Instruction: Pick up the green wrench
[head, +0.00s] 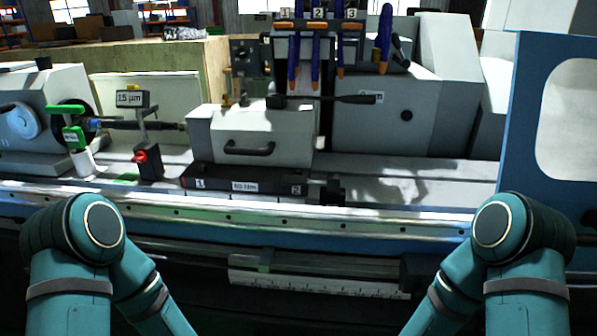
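No plainly wrench-shaped green tool can be made out. The green items I see are a small green handle (67,109) and a green part with a white label (75,137), close together at the left of the machine bed, by the grey headstock (35,95). A white cylinder (84,161) stands just below them. I cannot tell whether either is the wrench. Both my teal arms show at the bottom, left and right, with their forearms running down out of the picture. Neither gripper is in view.
The grinder's front rail (300,222) runs across in front of my arms. A grey cover with a black handle (250,148) stands mid-bed. A red-knobbed black block (148,162) sits left of it. Blue hoses (293,62) hang above. A blue door panel (525,165) closes the right side.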

